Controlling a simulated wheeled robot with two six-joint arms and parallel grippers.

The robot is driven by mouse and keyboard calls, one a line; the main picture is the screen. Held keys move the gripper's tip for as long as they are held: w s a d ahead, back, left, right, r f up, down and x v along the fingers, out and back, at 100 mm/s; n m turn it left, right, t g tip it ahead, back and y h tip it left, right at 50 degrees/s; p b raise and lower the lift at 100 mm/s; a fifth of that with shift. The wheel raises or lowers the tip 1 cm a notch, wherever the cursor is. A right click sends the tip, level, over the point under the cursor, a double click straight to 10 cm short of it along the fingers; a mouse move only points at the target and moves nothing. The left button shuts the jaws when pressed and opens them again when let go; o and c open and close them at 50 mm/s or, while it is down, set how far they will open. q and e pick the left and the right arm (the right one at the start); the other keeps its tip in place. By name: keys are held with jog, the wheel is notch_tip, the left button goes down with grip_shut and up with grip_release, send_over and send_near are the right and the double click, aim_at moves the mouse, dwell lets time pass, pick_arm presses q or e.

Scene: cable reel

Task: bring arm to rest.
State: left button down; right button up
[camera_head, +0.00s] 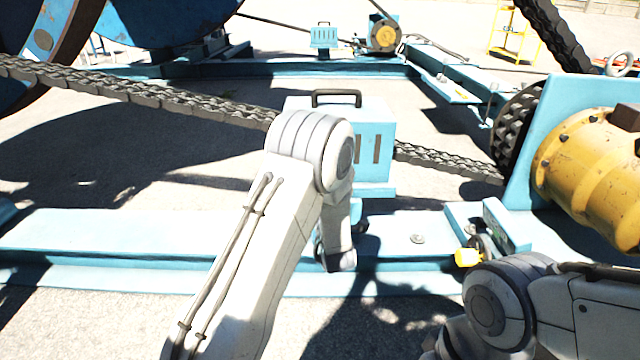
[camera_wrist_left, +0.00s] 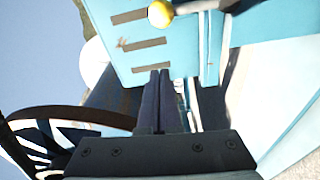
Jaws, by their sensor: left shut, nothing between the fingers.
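My left arm (camera_head: 265,235) rises from the bottom and bends at the elbow. Its forearm hangs down in front of a light-blue box, and the gripper cannot be made out in the head view. In the left wrist view my left gripper (camera_wrist_left: 160,74) has its two dark fingers together with nothing between them. The fingertips point toward a light-blue slotted panel (camera_wrist_left: 120,50); whether they touch it cannot be told. My right arm (camera_head: 500,300) is at the lower right, with its gripper out of the picture.
The light-blue box (camera_head: 375,155) with a black handle stands on a blue frame beam (camera_head: 130,232). A heavy chain (camera_head: 150,95) crosses behind my left arm. A yellow motor (camera_head: 590,170) is at right. A yellow knob (camera_wrist_left: 160,14) is above the fingers in the left wrist view.

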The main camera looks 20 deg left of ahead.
dwell(0.3)
pick_arm(q)
jog(key=d+r+m+g+h+p, duration=0.1)
jog(key=d+r+m+h+p, duration=0.1)
jog(key=d+m+h, duration=0.5)
jog(key=s+d+r+m+g+h+p, duration=0.1)
jog(key=s+d+r+m+g+h, duration=0.15)
jog(key=s+d+m, duration=0.4)
jog(key=s+d+r+m+g+h+p, duration=0.1)
jog(key=s+d+m+g+h+p, duration=0.2)
jog(key=s+d, duration=0.65)
jog(key=s+a+r+m+g+y+p, duration=0.15)
jog(key=s+m+g, duration=0.45)
jog(key=s, duration=0.7)
jog(key=s+a+r+m+g+y+p, duration=0.1)
jog(key=s+r+m+g, duration=0.2)
jog(key=s+m, duration=0.7)
notch_tip(320, 180, up, 38)
jog(key=s+n+p, duration=0.2)
jog(key=n+p, duration=0.1)
jog(key=p, duration=3.4)
jog(key=shift+s+a+f, duration=0.2)
jog(key=shift+s, duration=0.15)
jog(key=shift+g, duration=0.25)
